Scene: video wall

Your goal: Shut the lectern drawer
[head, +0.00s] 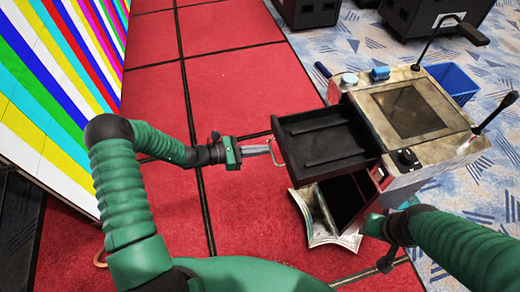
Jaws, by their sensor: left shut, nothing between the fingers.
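The lectern (455,125) stands at the right, with a worn pale top. Its dark drawer (325,134) is pulled out to the left, open and empty-looking apart from low ridges inside. A thin metal handle (277,155) is on the drawer's front. My left gripper (269,149) is shut and empty, its fingertips pointing right at the handle; I cannot tell whether they touch it. My right arm comes in from the lower right, and its hand (374,226) is low beside the lectern; its fingers are not clear.
A blue bin (453,80) is behind the lectern. A bright striped video wall (45,75) borders the left. Red floor (235,90) is clear between.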

